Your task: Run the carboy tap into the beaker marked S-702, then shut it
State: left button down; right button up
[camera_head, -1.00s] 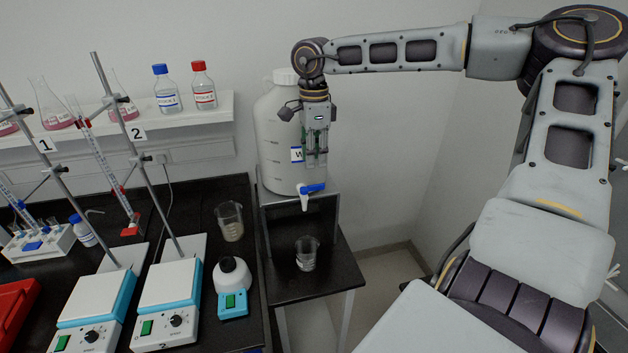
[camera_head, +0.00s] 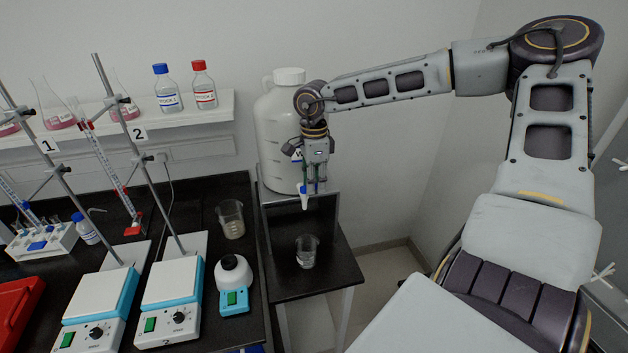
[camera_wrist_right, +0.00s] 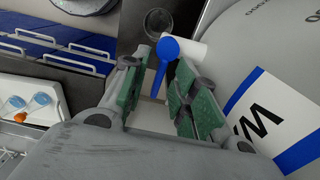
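The white carboy (camera_head: 281,130) stands on a raised support at the back. Its tap (camera_head: 304,201) has a white spout and a blue lever (camera_head: 302,188). In the right wrist view the blue lever (camera_wrist_right: 161,62) lies between my fingers, with a gap on each side. My right gripper (camera_head: 313,188) points down at the tap and is open; it also shows in the wrist view (camera_wrist_right: 158,100). A glass beaker (camera_head: 306,257) stands on the low black stand below the spout; its marking is unreadable. I see no stream. My left gripper is out of view.
Another beaker (camera_head: 231,222) stands on the black bench, near a small blue-and-white device (camera_head: 233,283). Two stirrer plates (camera_head: 173,290) with burette stands are further left. A shelf (camera_head: 190,112) holds flasks and bottles. The black stand (camera_head: 335,275) has bare room around its beaker.

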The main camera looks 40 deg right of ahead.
grip_shut()
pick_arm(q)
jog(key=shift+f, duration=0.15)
